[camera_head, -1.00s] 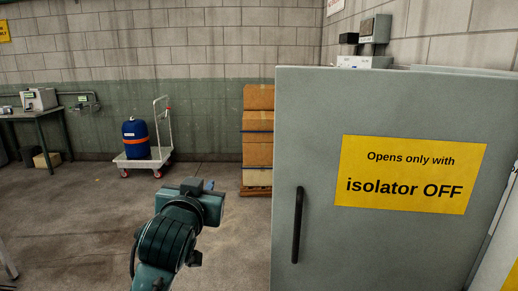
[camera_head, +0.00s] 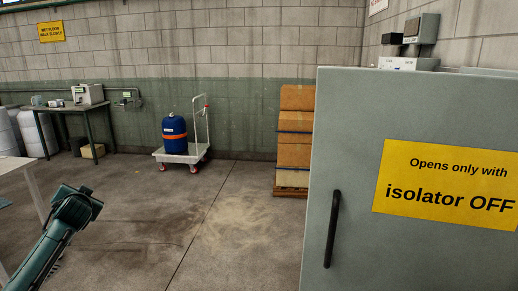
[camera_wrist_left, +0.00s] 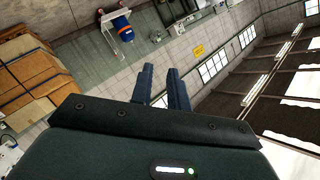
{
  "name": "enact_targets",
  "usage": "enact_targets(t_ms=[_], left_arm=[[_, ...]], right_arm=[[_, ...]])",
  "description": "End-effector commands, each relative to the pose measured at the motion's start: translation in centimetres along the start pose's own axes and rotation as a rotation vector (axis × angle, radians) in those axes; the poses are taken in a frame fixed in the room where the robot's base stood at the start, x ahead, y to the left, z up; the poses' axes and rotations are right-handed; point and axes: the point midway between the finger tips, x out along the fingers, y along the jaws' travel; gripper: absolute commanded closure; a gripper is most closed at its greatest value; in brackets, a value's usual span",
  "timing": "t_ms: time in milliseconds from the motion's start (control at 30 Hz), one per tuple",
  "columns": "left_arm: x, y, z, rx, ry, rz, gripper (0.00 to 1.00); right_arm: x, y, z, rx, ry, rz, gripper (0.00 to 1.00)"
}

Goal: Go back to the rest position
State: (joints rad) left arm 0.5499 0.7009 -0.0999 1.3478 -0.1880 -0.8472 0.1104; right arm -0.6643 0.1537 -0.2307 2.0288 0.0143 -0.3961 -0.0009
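My left arm (camera_head: 62,225) comes in at the lower left of the head view, over the floor. Its gripper cannot be made out there. In the left wrist view the two dark fingers of my left gripper (camera_wrist_left: 160,76) stand a little apart with an empty gap between them. They hold nothing and are clear of everything around. My right gripper is in neither view.
A grey cabinet door (camera_head: 350,150) with a black handle and yellow sign fills the right side. Stacked boxes (camera_head: 296,152) stand behind it. A trolley (camera_head: 182,155) carries a blue drum (camera_head: 174,140). A table (camera_head: 68,107) stands back left. The middle floor is clear.

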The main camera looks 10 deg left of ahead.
Motion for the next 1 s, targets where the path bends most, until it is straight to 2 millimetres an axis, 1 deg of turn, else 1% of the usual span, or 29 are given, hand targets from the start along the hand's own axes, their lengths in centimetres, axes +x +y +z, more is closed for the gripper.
enact_targets(t_ms=[33,100,267,300,367,400,467,500,567,600,667,700,767,800,867,900,967,1000], left_arm=[[-0.1,0.5,-1.5,-0.007,0.077,0.033,0.83],[-0.4,1.4,-3.7,-0.018,0.192,0.077,0.83],[-2.2,2.4,-8.5,-0.061,0.458,0.146,0.83],[-2.6,5.1,-7.1,-0.05,0.441,0.186,0.83],[-3.6,8.0,-5.7,-0.041,0.43,0.23,0.83],[-4.2,9.8,-4.8,-0.037,0.424,0.26,0.83],[-5.4,12.6,-3.2,-0.031,0.414,0.306,0.83],[-6.3,14.6,-2.0,-0.029,0.405,0.339,0.83],[-8.0,17.6,-0.1,-0.028,0.39,0.392,0.83],[-9.3,19.6,1.2,-0.028,0.379,0.429,0.83],[-11.6,22.7,3.5,-0.032,0.359,0.489,0.83],[-13.3,24.7,5.1,-0.038,0.344,0.531,0.83],[-16.2,27.4,7.5,-0.05,0.319,0.592,0.83],[-18.2,29.1,9.0,-0.061,0.3,0.632,0.83],[-21.5,31.3,11.4,-0.08,0.268,0.692,0.83],[-23.9,32.6,12.9,-0.097,0.245,0.732,0.83],[-27.5,34.2,15.0,-0.126,0.208,0.787,0.83],[-29.9,35.1,16.3,-0.147,0.181,0.82,0.83]], right_arm=[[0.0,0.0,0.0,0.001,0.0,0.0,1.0],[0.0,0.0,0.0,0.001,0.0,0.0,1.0],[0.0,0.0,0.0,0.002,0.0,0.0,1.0],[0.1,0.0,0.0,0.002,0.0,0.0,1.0],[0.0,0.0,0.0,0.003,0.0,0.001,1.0],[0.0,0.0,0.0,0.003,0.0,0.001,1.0],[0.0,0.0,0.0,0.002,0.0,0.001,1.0],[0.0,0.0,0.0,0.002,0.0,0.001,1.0],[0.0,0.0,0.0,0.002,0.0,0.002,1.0],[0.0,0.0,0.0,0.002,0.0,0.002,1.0],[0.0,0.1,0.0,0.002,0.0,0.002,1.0],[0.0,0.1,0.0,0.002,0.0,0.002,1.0],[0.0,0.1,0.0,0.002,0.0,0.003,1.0],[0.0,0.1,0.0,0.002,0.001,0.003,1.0],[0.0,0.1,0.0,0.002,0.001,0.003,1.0],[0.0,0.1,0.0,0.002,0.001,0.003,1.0],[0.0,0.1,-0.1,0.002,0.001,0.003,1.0],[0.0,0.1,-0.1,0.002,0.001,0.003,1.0]])
